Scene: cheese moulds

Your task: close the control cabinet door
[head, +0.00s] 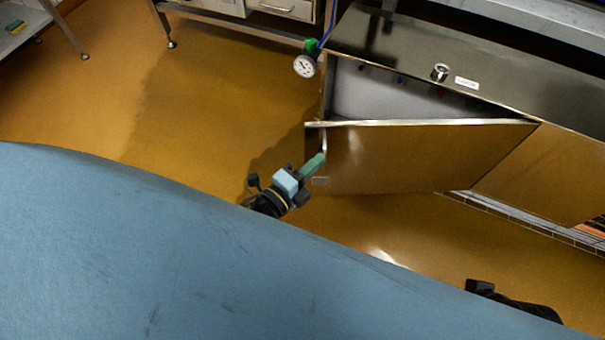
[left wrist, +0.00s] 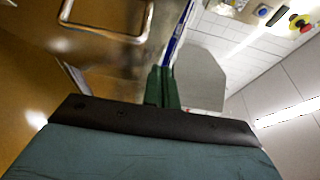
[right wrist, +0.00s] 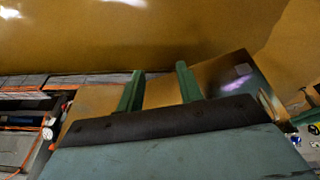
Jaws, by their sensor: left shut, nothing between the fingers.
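The control cabinet (head: 420,50) stands at the upper right with its door (head: 420,160) standing open. The door joins the cabinet at its right end, and its free left edge stands out from the front. A pale handle (head: 324,140) is near that edge. My left gripper (head: 318,160) is shut and empty, with its green fingertips beside the handle; contact cannot be told. Its closed fingers (left wrist: 163,88) also show in the left wrist view. My right gripper (right wrist: 161,85) is open and empty; in the head view only its dark wrist (head: 480,288) shows, low right.
A pressure gauge (head: 305,66) with a green fitting hangs at the cabinet's left corner. A metal-legged bench (head: 240,30) is behind. The yellow-brown floor (head: 170,110) to the left is clear.

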